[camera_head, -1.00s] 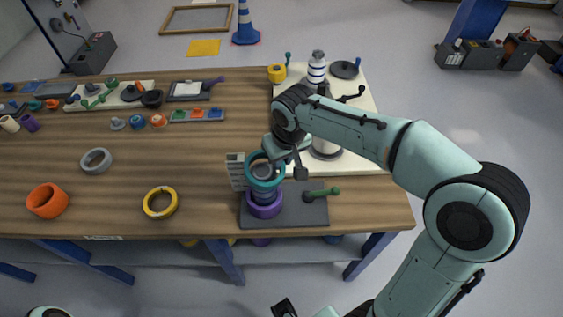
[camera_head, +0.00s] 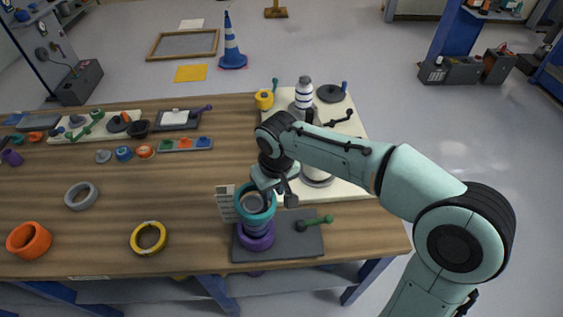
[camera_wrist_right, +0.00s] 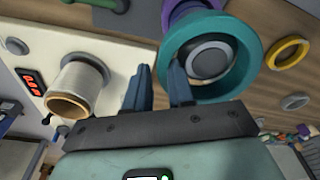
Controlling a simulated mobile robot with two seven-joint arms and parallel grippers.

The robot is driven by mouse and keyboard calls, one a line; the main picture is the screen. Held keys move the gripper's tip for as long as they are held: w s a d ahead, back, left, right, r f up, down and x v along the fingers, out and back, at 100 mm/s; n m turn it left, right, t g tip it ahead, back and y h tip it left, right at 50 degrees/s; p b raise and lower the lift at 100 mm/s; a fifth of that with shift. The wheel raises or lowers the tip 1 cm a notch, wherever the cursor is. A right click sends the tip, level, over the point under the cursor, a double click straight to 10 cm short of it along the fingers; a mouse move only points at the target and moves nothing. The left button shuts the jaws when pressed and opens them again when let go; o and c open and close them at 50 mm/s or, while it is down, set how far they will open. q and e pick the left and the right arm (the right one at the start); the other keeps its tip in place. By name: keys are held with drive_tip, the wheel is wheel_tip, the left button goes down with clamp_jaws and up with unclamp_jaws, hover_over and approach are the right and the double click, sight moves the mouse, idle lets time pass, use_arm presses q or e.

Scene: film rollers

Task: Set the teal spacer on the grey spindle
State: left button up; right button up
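The teal spacer (camera_head: 268,211) is a wide ring at the top of the grey spindle (camera_head: 252,203), with the spindle's end showing through its hole. In the wrist view the teal spacer (camera_wrist_right: 252,42) also frames the spindle end (camera_wrist_right: 205,62). A purple ring (camera_head: 257,242) sits lower on the spindle, with grey shaft showing between the two. My left gripper is out of view.
The spindle's dark base plate (camera_head: 300,246) carries a green-knobbed lever (camera_head: 315,221). A white panel card (camera_head: 226,204) stands just left of the spindle. A yellow ring (camera_head: 148,238), grey ring (camera_head: 81,196) and orange ring (camera_head: 29,240) lie to the left. A cream board (camera_head: 345,180) is behind.

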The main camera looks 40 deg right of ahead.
drive_tip(key=shift+s+a+r, duration=0.1)
drive_tip(key=shift+s+r, duration=0.1)
drive_tip(key=shift+r, duration=0.35)
drive_tip(key=shift+s+a+r, duration=0.1)
drive_tip(key=shift+s+r, duration=0.1)
drive_tip(key=shift+r, duration=0.35)
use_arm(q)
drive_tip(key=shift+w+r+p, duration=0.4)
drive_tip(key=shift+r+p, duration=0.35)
use_arm(e)
wheel_tip(320, 180, up, 11)
drive_tip(key=s+t, duration=0.1)
drive_tip(key=s, duration=0.1)
drive_tip(key=shift+s+d, duration=0.15)
drive_tip(key=shift+s, duration=0.15)
